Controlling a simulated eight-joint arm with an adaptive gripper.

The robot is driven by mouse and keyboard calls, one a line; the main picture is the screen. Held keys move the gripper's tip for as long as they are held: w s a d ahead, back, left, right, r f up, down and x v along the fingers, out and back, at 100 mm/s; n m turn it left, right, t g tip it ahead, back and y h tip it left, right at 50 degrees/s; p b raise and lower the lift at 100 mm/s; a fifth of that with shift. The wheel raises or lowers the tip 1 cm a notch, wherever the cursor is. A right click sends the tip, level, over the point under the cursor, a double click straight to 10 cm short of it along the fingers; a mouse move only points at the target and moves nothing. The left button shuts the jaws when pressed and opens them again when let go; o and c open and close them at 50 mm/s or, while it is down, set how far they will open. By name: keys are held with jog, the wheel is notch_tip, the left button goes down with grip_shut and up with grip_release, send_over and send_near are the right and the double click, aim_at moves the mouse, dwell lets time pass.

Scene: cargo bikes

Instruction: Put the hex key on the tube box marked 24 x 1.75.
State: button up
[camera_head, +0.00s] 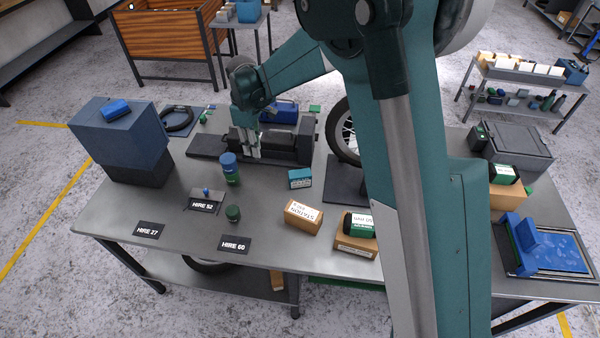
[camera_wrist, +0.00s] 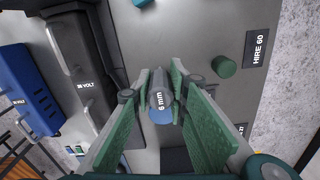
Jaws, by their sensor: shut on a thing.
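My gripper (camera_head: 250,150) is above the back left part of the table, near the black battery cases. In the wrist view its green-padded fingers (camera_wrist: 162,95) are shut on a dark, rounded piece marked "6 mm", which I take to be the hex key (camera_wrist: 157,98). I cannot read "24 x 1.75" on any box.
A green jar (camera_head: 233,213) stands near the HIRE 60 card (camera_head: 234,244). A brown box marked "STATION" (camera_head: 303,217) sits front middle. A blue-grey crate (camera_head: 120,135) is at left. My arm hides part of the table.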

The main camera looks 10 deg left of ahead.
notch_tip(320, 180, up, 2)
jog(key=p, duration=0.1)
send_over(300, 173)
notch_tip(300, 173, down, 6)
jog(key=shift+p, duration=0.3)
dwell(0.5)
jog(key=shift+w+f, duration=0.1)
jog(key=shift+f, duration=1.85)
jog(key=shift+f, duration=0.2)
jog(key=o, duration=0.9)
